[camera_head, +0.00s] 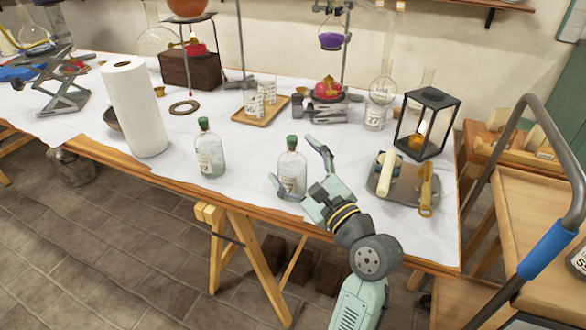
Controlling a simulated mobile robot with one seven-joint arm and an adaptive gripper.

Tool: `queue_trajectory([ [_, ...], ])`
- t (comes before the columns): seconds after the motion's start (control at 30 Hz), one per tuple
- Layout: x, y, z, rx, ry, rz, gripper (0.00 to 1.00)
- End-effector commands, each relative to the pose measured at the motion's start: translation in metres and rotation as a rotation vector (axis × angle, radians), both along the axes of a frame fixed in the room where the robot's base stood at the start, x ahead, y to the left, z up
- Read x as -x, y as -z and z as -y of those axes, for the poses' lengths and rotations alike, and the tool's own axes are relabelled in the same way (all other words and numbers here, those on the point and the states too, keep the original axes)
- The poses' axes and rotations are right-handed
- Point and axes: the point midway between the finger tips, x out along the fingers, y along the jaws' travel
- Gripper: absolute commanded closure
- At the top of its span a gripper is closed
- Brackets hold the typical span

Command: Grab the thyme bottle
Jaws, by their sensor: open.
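Two clear glass bottles with green caps and pale labels stand upright near the front edge of the white table. One bottle (209,150) is left of centre. The other bottle (291,168) is to its right, by my gripper (298,172). The labels are too small to read, so I cannot tell which one is thyme. My gripper is open. One finger is at the right of the right bottle's cap and the other is low by its base. The bottle appears between the fingers, and I cannot tell whether they touch it.
A paper towel roll (134,107) stands at the left. A metal tray (405,192) with a candle-like stick and a brass tool lies to the right, near a black lantern (427,124). A wooden tray (260,113) holds cups behind. Clear tabletop lies between the bottles.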

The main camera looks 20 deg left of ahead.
Motion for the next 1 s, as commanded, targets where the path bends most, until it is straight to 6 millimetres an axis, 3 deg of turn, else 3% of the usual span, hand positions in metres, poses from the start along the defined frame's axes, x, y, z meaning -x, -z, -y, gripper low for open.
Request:
queue_trajectory([
  [0.03, 0.001, 0.016, 0.020, -0.045, -0.018, -0.139, 0.21],
  [0.1, 0.006, 0.035, 0.039, -0.106, -0.046, -0.304, 0.21],
  [0.2, 0.014, 0.053, 0.059, -0.172, -0.070, -0.470, 0.21],
  [0.3, 0.018, 0.061, 0.066, -0.208, -0.084, -0.557, 0.21],
  [1.0, -0.028, 0.057, -0.006, -0.219, -0.093, -0.580, 0.21],
])
